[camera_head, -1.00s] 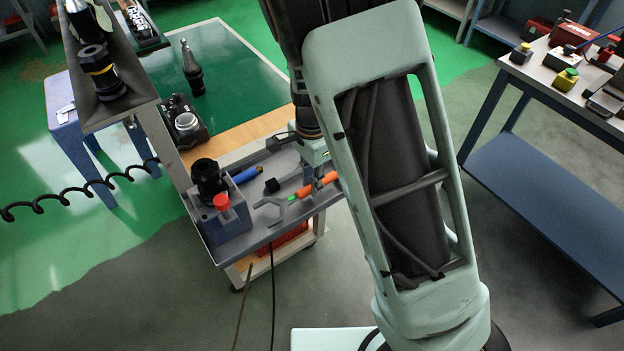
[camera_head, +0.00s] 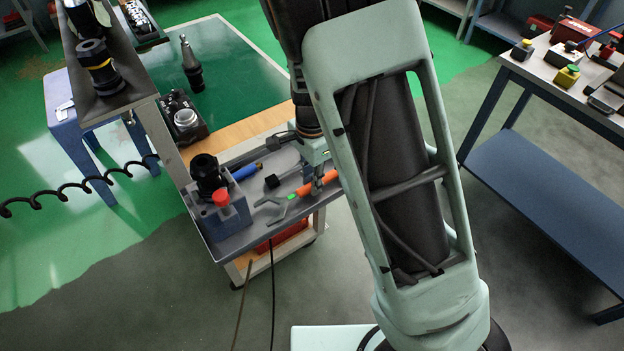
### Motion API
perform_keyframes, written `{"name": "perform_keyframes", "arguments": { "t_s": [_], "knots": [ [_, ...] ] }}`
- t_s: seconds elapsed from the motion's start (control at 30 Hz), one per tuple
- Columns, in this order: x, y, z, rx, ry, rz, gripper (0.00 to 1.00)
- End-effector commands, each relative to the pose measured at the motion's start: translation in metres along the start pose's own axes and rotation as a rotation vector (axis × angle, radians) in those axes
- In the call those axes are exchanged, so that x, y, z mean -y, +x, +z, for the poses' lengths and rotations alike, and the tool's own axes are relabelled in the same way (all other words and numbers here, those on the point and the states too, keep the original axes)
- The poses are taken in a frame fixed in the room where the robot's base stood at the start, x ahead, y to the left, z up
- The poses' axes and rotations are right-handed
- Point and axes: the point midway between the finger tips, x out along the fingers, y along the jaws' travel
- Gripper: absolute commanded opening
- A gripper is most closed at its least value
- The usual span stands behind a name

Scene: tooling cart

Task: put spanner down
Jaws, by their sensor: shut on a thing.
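The spanner has a grey open-ended head (camera_head: 275,214), a small green mark and an orange handle (camera_head: 303,190). It is at the right end of the grey tray (camera_head: 262,236) on top of the cart, with its head toward the left. My gripper (camera_head: 317,188) comes down from above and is shut on the orange handle. My arm hides the far end of the handle and most of the gripper. I cannot tell whether the spanner touches the tray floor.
In the tray, a blue-grey block with a black holder and red knob (camera_head: 222,199) stands at left. A blue-handled tool (camera_head: 247,171) and a small black piece (camera_head: 271,181) lie behind the spanner. A camera-like black device (camera_head: 184,118) sits behind the tray.

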Motion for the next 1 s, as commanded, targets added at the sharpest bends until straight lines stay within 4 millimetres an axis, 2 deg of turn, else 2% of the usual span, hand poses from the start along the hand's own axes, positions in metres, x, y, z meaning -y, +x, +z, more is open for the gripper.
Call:
{"name": "perform_keyframes", "arguments": {
  "t_s": [0.77, 0.8, 0.97, 1.0],
  "knots": [
    [0.0001, 0.0085, -0.0002, 0.0, 0.0, -0.001, 0.0],
    [0.0001, 0.0085, -0.0001, 0.0, 0.0, -0.001, 0.19],
    [0.0001, 0.0085, -0.0001, 0.0, 0.0, 0.0, 0.36],
    [0.0001, 0.0085, -0.0001, 0.0, 0.0, 0.0, 0.37]
  ]
}}
